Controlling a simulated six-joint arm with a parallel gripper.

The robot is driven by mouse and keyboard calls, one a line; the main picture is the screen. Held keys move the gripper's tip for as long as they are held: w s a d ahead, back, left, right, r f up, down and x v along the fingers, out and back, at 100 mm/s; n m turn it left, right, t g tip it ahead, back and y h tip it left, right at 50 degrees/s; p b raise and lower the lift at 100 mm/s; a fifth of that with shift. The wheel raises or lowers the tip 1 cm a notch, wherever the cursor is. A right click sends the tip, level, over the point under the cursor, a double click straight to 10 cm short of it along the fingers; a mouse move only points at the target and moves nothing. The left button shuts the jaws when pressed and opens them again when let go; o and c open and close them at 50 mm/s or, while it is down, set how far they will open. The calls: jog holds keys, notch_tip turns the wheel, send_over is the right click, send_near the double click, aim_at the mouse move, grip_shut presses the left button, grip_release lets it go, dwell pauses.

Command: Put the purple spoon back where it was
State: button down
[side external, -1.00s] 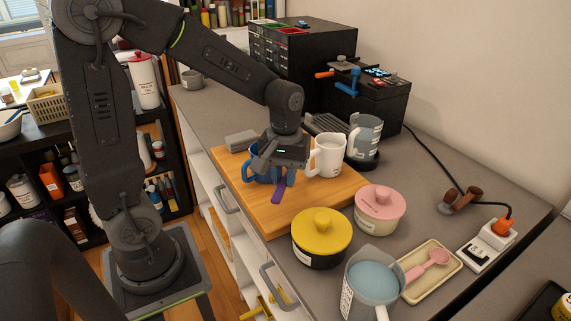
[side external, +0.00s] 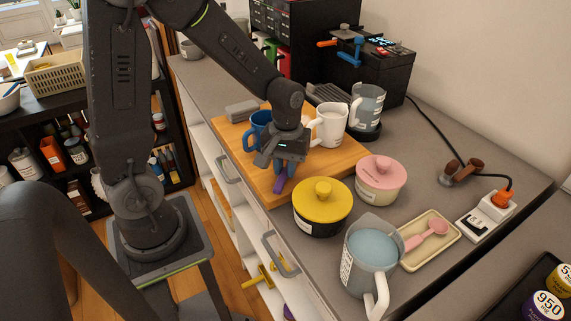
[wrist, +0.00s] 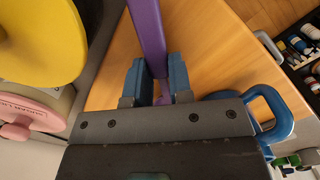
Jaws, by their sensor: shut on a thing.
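The purple spoon (side external: 281,184) hangs from my gripper (side external: 286,170) over the front edge area of the wooden board. In the wrist view the spoon (wrist: 147,35) runs up from between the two blue fingers (wrist: 159,86), which are shut on it. Its far end is cut off there, and I cannot tell whether it touches the board. The blue mug (side external: 257,127) stands on the board behind my gripper, partly hidden by it. It also shows at the right in the wrist view (wrist: 275,112).
The wooden board (side external: 338,160) also bears a white mug (side external: 331,124). A yellow-lidded pot (side external: 322,205), a pink-lidded pot (side external: 381,178), a blue-filled pitcher (side external: 372,260) and a tray (side external: 443,248) with a pink spoon stand to the right. White drawers (side external: 232,190) lie below the counter's front edge.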

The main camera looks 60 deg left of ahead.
aim_at(286, 168)
jog(key=shift+f, duration=0.25)
jog(key=c, duration=1.4)
grip_release()
jog(key=shift+o, duration=0.2)
jog(key=o, duration=0.5)
jog(key=shift+o, duration=0.2)
jog(key=shift+r, duration=0.15)
jog(key=shift+w+a+r, duration=0.1)
jog(key=shift+r, duration=1.55)
jog(key=shift+w+a+r, duration=0.1)
jog(key=shift+r, duration=1.65)
jog(key=shift+d, duration=0.1)
